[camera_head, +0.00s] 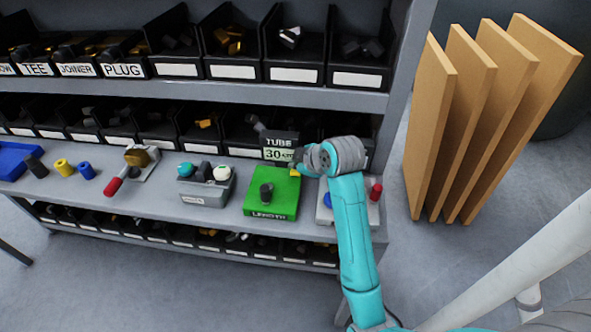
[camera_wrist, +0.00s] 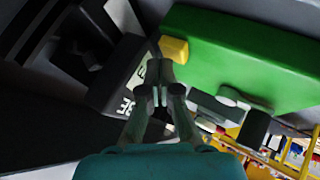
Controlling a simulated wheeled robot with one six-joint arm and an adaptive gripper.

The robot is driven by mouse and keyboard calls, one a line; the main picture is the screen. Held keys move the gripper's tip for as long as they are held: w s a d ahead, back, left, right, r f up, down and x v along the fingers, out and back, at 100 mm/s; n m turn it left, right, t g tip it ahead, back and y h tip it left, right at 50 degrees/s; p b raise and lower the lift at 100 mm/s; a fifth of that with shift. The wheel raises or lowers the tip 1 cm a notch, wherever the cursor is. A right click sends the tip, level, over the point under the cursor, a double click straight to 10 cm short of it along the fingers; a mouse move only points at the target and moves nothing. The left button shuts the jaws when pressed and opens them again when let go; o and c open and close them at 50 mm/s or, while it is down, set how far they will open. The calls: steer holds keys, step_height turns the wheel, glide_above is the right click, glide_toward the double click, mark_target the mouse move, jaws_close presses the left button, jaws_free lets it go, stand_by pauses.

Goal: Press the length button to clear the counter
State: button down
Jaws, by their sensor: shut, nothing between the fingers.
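The green box marked LENGTH (camera_head: 278,207) sits on the shelf, with a dark knob (camera_head: 266,192) on its top. The yellow button (camera_head: 295,172) is at the box's far right corner; it also shows in the wrist view (camera_wrist: 174,49). The black display (camera_head: 280,147) behind the box reads TUBE 30 cm. My gripper (camera_wrist: 159,73) is shut and empty, its fingertips close to the yellow button. I cannot tell whether they touch it. In the head view my wrist is just right of the button and hides most of the fingers.
A grey box (camera_head: 206,189) with round knobs stands left of the green box. A red-handled lever (camera_head: 115,186) is farther left. Black bins fill the shelves above and below. Wooden boards (camera_head: 482,125) stand at the right.

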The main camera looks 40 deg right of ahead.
steer(key=shift+f, duration=0.55)
stand_by(0.5)
stand_by(0.4)
steer(key=shift+r, duration=0.95)
steer(key=shift+r, duration=2.5)
steer(key=shift+a, duration=0.1)
